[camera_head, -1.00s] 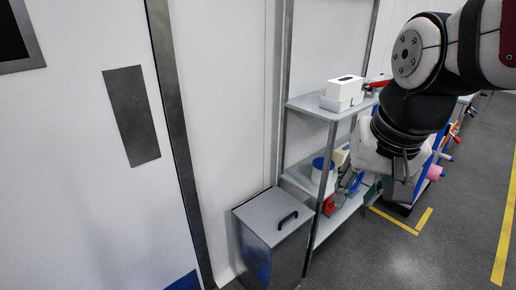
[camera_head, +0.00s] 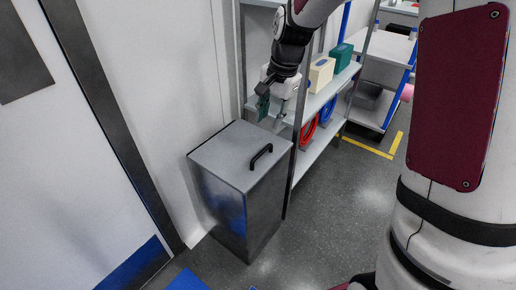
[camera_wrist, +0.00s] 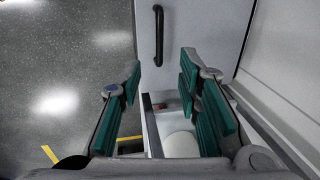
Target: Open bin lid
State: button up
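The bin (camera_head: 235,205) is a grey metal box on the floor against the white wall. Its lid (camera_head: 220,150) is flat and shut. A black bar handle (camera_head: 261,156) stands on the lid near its right edge. My gripper (camera_head: 270,108) is just beyond the bin's back right corner, above lid height, beside the shelf. In the wrist view my gripper (camera_wrist: 161,68) is open, with teal pads spread apart and nothing between them. There the handle (camera_wrist: 158,35) shows past the fingertips on the lid (camera_wrist: 200,25), not touched.
A metal shelf rack (camera_head: 318,98) stands close behind and right of the bin, holding a cream box (camera_head: 321,73), a teal box (camera_head: 341,57) and red and blue coils below. A wall is left of the bin. The floor (camera_head: 330,215) in front right is clear.

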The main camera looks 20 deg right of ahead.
aim_at(261, 153)
jog(key=f+b, duration=0.1)
jog(key=f, duration=0.3)
jog(key=w+a+f+b, duration=0.1)
jog(key=f+b, duration=0.1)
jog(key=f, duration=0.3)
jog(key=w+f+b, duration=0.1)
jog(key=f+b, duration=0.1)
jog(key=f, duration=0.2)
jog(key=shift+a+f, duration=0.15)
jog(key=shift+a, duration=0.1)
jog(key=shift+c, duration=0.5)
grip_shut()
